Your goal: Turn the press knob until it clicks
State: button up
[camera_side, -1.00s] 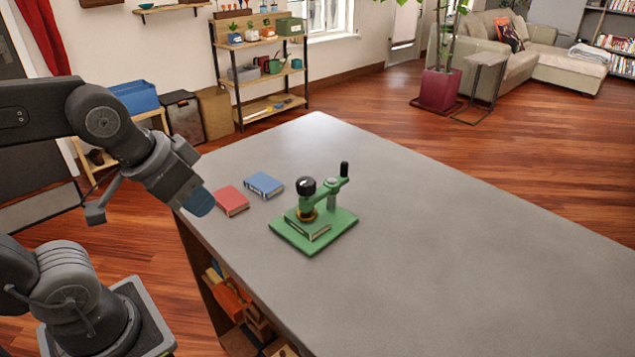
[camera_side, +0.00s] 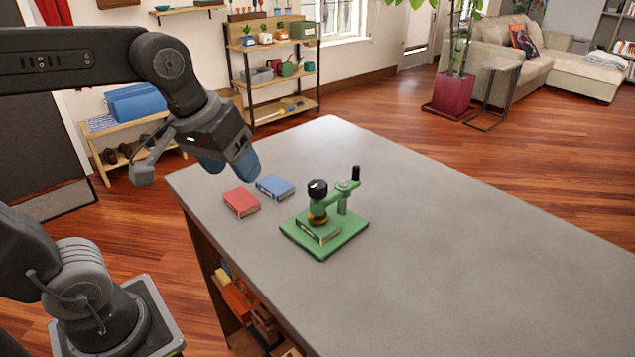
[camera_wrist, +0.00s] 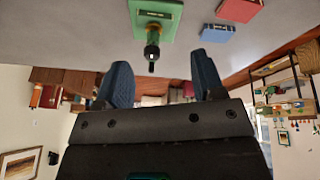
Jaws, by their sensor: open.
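The green press (camera_side: 325,232) stands on the grey table, with a dark green book (camera_side: 318,231) on its base. Its black knob (camera_side: 317,187) is at the top of the press, and a black handle (camera_side: 356,173) stands up at the arm's other end. My gripper (camera_side: 229,164) is above the table's left part, to the left of the press and apart from it. In the wrist view the two blue fingers of my gripper (camera_wrist: 161,82) are spread apart with nothing between them. The press (camera_wrist: 155,20) shows beyond the fingers, upside down.
A red book (camera_side: 241,203) and a blue book (camera_side: 275,187) lie on the table left of the press, near my gripper. The grey tabletop (camera_side: 460,235) is clear to the right. Shelves stand behind the table.

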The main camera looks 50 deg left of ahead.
jog(key=shift+o, duration=0.2)
jog(key=w+r+n+g, duration=0.2)
jog(key=w+n, duration=0.4)
jog(key=w, duration=0.3)
jog(key=shift+w+r, duration=0.2)
jog(key=shift+r, duration=0.4)
jog(key=n+g, duration=0.2)
jog(key=n, duration=0.4)
send_near(318, 184)
notch_tip(318, 184, down, 10)
jog(key=shift+r, duration=0.2)
jog(key=c, duration=0.9)
